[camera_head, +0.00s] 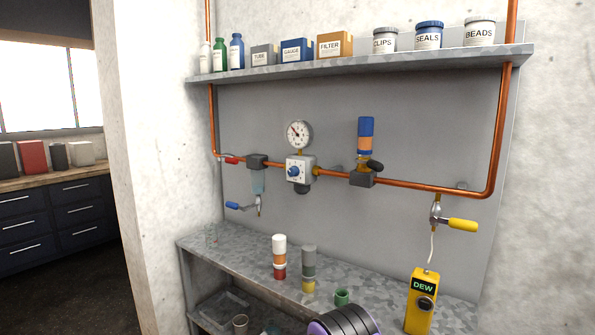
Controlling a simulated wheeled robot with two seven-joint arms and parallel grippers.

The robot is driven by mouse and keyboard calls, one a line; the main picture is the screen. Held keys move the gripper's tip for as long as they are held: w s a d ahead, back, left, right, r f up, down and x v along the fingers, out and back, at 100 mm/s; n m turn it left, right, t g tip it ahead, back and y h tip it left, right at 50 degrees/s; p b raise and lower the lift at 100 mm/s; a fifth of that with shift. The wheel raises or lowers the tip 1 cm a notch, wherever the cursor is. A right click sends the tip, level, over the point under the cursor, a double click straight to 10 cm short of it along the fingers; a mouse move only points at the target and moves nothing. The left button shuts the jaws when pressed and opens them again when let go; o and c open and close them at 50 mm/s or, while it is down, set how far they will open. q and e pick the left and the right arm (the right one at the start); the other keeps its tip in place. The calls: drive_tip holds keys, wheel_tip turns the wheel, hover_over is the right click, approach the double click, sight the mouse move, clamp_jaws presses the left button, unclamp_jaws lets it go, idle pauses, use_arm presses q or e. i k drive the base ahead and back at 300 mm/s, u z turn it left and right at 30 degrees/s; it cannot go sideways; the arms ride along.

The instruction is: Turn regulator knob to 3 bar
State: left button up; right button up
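The regulator (306,165) is a white block on the copper pipe along the grey wall panel. Its blue knob (293,171) faces out on the front; marks around it are too small to read. A round white pressure gauge (299,135) sits right above the regulator. Its needle seems to point to the upper left; its numbers cannot be read. Nothing touches the knob. Neither of my grippers shows in the head view, so their state is hidden.
A metal shelf (400,62) with labelled boxes and jars runs above. The bench (240,256) below holds coloured cylinders (279,257) and a yellow DEW meter (421,300). A dark ribbed, purple-edged shape at the bottom centre is unclear. Space before the regulator is clear.

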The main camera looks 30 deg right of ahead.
sight(294, 170)
drive_tip(key=z, duration=0.7)
drive_tip(key=i, duration=0.9)
drive_tip(key=z, duration=0.8)
